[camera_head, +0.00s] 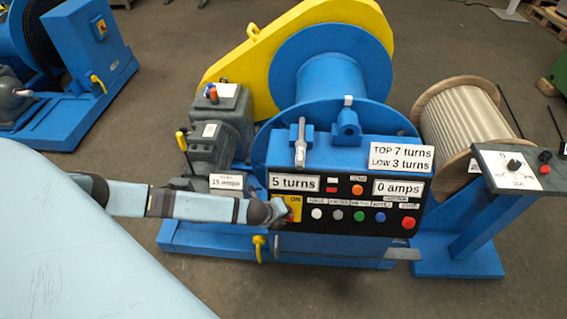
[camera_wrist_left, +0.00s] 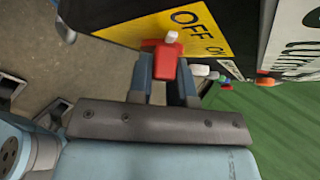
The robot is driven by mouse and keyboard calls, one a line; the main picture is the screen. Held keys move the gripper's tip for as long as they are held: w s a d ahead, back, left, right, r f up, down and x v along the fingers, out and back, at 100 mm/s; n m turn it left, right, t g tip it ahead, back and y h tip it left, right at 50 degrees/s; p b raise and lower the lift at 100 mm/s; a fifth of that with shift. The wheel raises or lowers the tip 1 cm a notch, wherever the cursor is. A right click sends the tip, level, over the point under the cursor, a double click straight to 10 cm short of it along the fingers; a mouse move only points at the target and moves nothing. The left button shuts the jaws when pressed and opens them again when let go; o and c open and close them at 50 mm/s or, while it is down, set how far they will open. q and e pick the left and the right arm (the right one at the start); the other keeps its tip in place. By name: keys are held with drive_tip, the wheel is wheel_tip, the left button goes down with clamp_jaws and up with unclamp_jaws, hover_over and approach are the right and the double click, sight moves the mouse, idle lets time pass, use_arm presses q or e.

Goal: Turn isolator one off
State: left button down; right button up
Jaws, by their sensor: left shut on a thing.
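The isolator's red handle (camera_wrist_left: 166,66) sits on a yellow plate (camera_wrist_left: 132,30) lettered OFF and ON in the left wrist view. A white tip (camera_wrist_left: 171,37) shows at the handle's upper end, just below the word OFF; the exact switch position is unclear. The yellow plate (camera_head: 294,203) is at the left end of the black control panel in the head view, partly covered by my gripper. My left gripper (camera_wrist_left: 164,88) is shut on the red handle, one finger on each side. In the head view my left gripper (camera_head: 280,211) reaches it from the left. My right gripper is not in view.
A yellow-handled valve (camera_head: 259,246) hangs below. A pedestal with a dial (camera_head: 514,165) stands right. Another blue machine (camera_head: 95,45) stands upper left.

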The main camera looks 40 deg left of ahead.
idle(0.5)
use_arm(q)
drive_tip(key=c, duration=1)
unclamp_jaws()
drive_tip(key=shift+c, duration=0.2)
drive_tip(key=v, duration=1.3)
drive_tip(key=shift+s+r, duration=0.25)
drive_tip(key=shift+s, duration=0.05)
